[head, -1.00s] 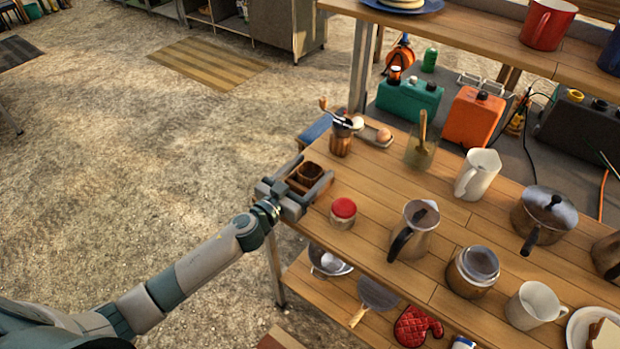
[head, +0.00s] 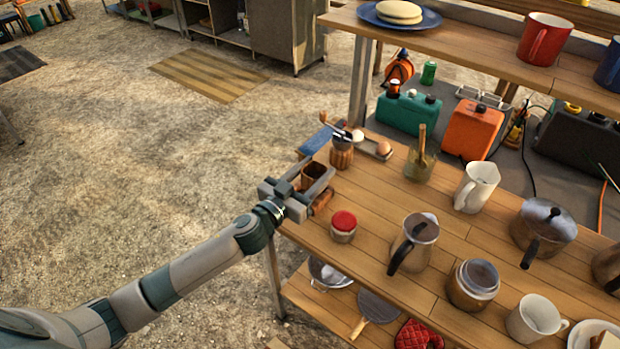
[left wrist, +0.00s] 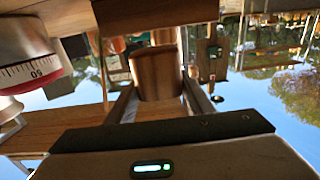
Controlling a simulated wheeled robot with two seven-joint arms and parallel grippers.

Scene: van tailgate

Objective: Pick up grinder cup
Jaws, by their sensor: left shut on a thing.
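The grinder cup (head: 314,173), a small brown wooden cup with a dark open top, stands between the fingers of my left gripper (head: 307,181) at the table's near left corner. The gripper is shut on it. In the left wrist view, which is upside down, the cup (left wrist: 157,76) sits between the two fingers. It looks slightly above the table, but its base is hidden in the head view. The grinder (head: 341,153), with a metal top and crank, stands upright just behind the cup, apart from it. My right gripper is not in view.
A red-lidded jar (head: 343,226) stands close to the right of the gripper; a red-edged dial (left wrist: 35,62) shows in the left wrist view.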

